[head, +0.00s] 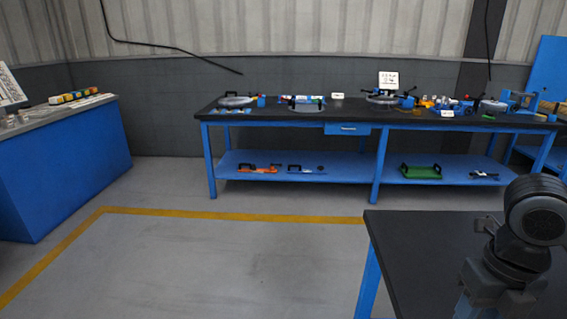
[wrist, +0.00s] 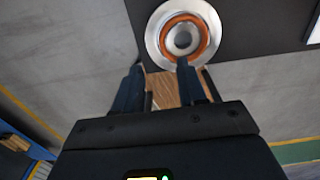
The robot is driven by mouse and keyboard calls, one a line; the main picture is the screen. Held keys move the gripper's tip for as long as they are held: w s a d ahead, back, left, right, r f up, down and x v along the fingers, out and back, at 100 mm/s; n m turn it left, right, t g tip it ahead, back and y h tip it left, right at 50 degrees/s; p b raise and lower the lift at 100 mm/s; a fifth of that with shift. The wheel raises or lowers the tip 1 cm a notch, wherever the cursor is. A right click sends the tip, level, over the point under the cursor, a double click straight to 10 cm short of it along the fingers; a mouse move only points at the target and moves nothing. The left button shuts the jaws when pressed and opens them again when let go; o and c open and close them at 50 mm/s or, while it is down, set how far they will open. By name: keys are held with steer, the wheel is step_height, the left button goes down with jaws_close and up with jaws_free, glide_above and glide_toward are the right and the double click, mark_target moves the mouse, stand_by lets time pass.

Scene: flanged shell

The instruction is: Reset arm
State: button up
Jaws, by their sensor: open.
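My gripper (wrist: 160,72) shows in the wrist view, its two dark fingers apart with nothing held between them. Just past the fingertips is a round silver flanged shell (wrist: 153,36) with an orange-brown ring inside and a dark centre. It sits on a dark table top (wrist: 240,28). A brown wood-like surface (wrist: 178,92) shows between and below the fingers; I cannot tell its distance. In the head view my arm stands at the lower right over a near black-topped table (head: 400,235); the gripper itself is not visible there.
A long blue workbench (head: 290,117) with several parts on top and on its lower shelf stands along the back wall. A blue counter (head: 70,150) is at the left. The grey floor (head: 220,255) between, marked with a yellow line, is clear.

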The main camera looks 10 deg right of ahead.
steer(key=w+a+r+m+t+y, duration=0.3)
steer(key=w+a+r+m+t, duration=0.15)
steer(key=a, duration=0.55)
steer(key=w+a+r+m+t+y, duration=0.4)
steer(key=a+r, duration=0.1)
steer(key=a, duration=0.5)
steer(key=w+a+r+m+t+y, duration=0.3)
steer(key=w+a+r+m+t, duration=0.15)
steer(key=a, duration=0.55)
steer(key=s+d+f+m+t+h, duration=0.2)
steer(key=s+d+f+m+h, duration=0.15)
steer(key=s+f+m, duration=0.45)
steer(key=s+d+f+m+t+h, duration=0.15)
steer(key=s+f+m+h, duration=0.35)
steer(key=s+m, duration=0.5)
steer(key=s+d+m+g, duration=0.1)
steer(key=s+d, duration=0.3)
steer(key=s, duration=0.6)
steer(key=s+d+f+h, duration=0.1)
steer(key=s+d, duration=0.4)
steer(key=s, duration=0.4)
steer(key=shift+s+d+f+m+g, duration=0.15)
steer(key=shift+s+d+m+g, duration=0.15)
steer(key=shift+s+m+g, duration=0.1)
steer(key=shift+h, duration=0.25)
steer(key=shift+c, duration=0.3)
